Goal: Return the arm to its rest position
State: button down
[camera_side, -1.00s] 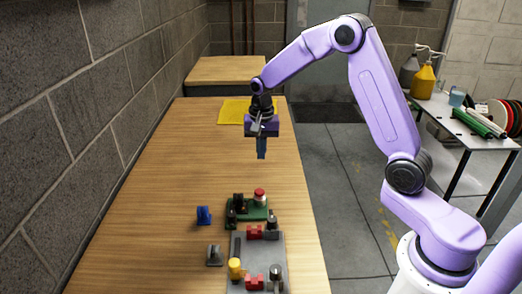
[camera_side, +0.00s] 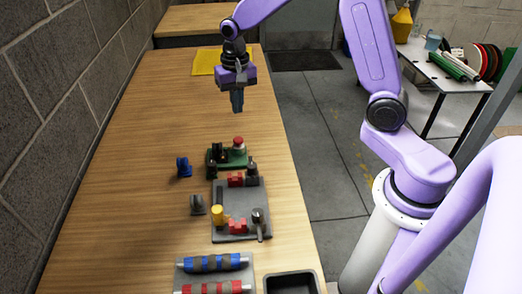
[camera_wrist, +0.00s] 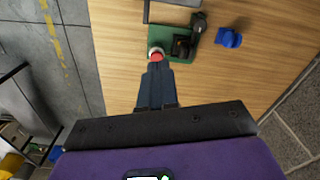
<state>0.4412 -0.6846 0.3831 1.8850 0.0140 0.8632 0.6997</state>
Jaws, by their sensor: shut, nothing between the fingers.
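My gripper (camera_side: 237,102) hangs above the wooden table (camera_side: 120,150), pointing down, with its fingers together and nothing between them. In the side view it is beyond the green base plate (camera_side: 228,158) and short of the yellow cloth (camera_side: 207,62). The wrist view also shows my gripper (camera_wrist: 156,75), its dark fingers closed. From there the green plate (camera_wrist: 180,40) shows past the fingertips, with a red-topped part partly covered by them.
A grey plate (camera_side: 240,203) with red blocks and a yellow knob lies nearer the camera. A blue piece (camera_side: 183,167) and a grey piece (camera_side: 197,205) stand left. A fixture with blue and red rollers (camera_side: 213,263) and a black tray (camera_side: 291,282) are in front. The table's left side is clear.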

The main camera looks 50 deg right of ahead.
jog(key=s+a+r+n, duration=0.25)
jog(key=s+n, duration=0.25)
jog(key=s, duration=0.3)
jog(key=s+a+r+n, duration=0.1)
jog(key=s+a+n, duration=0.25)
jog(key=s, duration=0.45)
jog(key=s+d+n, duration=0.3)
jog(key=s+n, duration=0.6)
jog(key=s, duration=0.5)
jog(key=shift+s+d+r, duration=0.3)
jog(key=shift+d+r, duration=0.05)
jog(key=shift+d, duration=0.05)
jog(key=c, duration=1.8)
grip_release()
jog(key=shift+n, duration=0.25)
